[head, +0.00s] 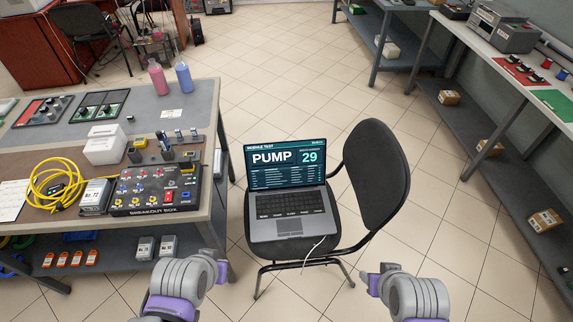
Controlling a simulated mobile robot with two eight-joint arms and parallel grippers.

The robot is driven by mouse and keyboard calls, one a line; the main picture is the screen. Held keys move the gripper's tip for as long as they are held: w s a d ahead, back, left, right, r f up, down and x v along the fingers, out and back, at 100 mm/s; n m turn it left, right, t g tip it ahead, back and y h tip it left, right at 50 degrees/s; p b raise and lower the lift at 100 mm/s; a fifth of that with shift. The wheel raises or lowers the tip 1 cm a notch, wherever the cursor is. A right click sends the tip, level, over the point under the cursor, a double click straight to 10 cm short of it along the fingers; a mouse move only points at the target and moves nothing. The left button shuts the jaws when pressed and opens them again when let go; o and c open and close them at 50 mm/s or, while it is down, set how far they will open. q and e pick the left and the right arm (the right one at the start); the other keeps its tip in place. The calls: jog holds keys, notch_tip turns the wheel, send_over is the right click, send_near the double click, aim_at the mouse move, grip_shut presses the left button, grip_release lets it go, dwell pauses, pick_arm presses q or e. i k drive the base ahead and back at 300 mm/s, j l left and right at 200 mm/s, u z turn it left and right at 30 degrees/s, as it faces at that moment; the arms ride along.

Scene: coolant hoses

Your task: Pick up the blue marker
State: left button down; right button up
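I cannot make out a blue marker for certain. A dark upright holder with pen-like items (165,147) stands on the left workbench (215,120), behind the breakout box, but it is too small to tell their colours. My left gripper (222,269) is low in the picture, in front of the bench's right end, well apart from the holder. My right gripper (371,281) is low, to the right of the chair's front legs. Both show only partly, and I cannot see their fingers clearly.
The breakout box (156,192), a white box (105,145), yellow cable (52,186) and pink (157,79) and blue (184,77) bottles crowd the bench. A chair (377,175) bearing a laptop (289,190) stands in front. Open floor (290,70) lies behind it.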

aim_at(159, 135)
jog(key=u, duration=1.25)
